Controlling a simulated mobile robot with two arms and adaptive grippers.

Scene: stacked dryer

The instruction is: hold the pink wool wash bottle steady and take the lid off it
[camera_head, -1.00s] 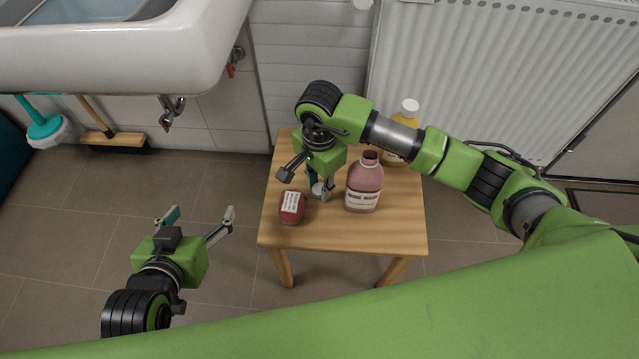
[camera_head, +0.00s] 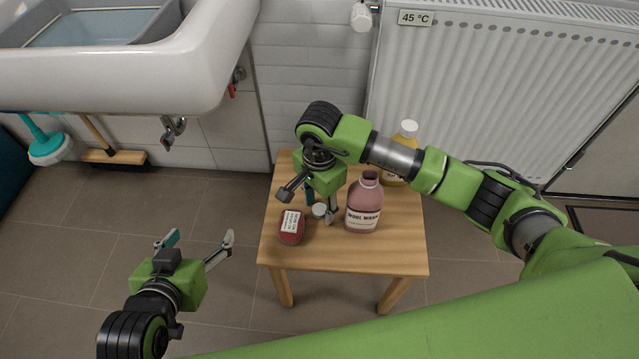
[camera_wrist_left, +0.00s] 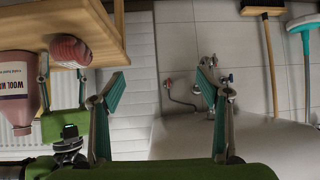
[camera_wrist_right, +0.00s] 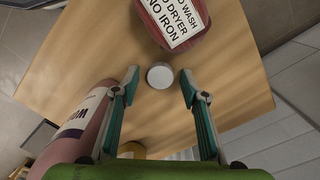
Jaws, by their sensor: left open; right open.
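The pink wool wash bottle (camera_head: 365,205) stands upright on the small wooden table, its neck bare with no lid on it. It also shows in the right wrist view (camera_wrist_right: 88,122) and the left wrist view (camera_wrist_left: 18,90). A white round lid (camera_wrist_right: 160,75) lies on the table between the bottle and a red labelled block. My right gripper (camera_wrist_right: 156,90) is open above the lid, its fingers apart on either side, not gripping it. The lid is partly seen in the head view (camera_head: 319,210). My left gripper (camera_head: 200,240) is open and empty, left of the table and away from the bottle.
The red labelled block (camera_head: 291,227) sits at the table's left edge. A yellow bottle with a white cap (camera_head: 407,140) stands behind the pink bottle. The table's front part (camera_head: 345,255) is clear. A sink (camera_head: 190,60) and radiator (camera_head: 480,90) are behind.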

